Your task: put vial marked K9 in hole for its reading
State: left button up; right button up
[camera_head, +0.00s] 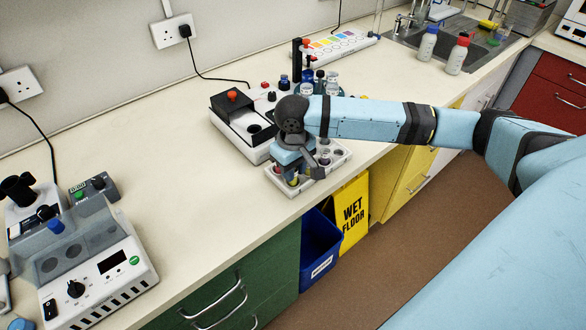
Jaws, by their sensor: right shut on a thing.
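My right gripper (294,170) reaches down over a white tray (338,164) near the bench's front edge. It is shut on what looks like a vial, mostly hidden by the gripper and wrist. Small yellow and red spots show below the fingers; I cannot tell which belong to the held vial. The tray has round holes, some with small things in them. No K9 mark can be read. My left gripper is not in view.
A white and black device with a red knob (232,97) stands just behind the tray. Bottles and beakers (333,83) stand close behind the wrist. A grey-white machine (97,265) with a dial is at left. The bench between (180,190) is clear.

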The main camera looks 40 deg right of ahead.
jog(key=shift+f, duration=0.25)
jog(key=shift+f+p, duration=0.15)
jog(key=shift+p, duration=0.2)
jog(key=o, duration=0.9)
jog(key=shift+b, duration=0.45)
notch_tip(320, 180, up, 13)
jog(key=shift+f+p, duration=0.15)
jog(key=shift+p, duration=0.2)
jog(key=shift+f, duration=0.1)
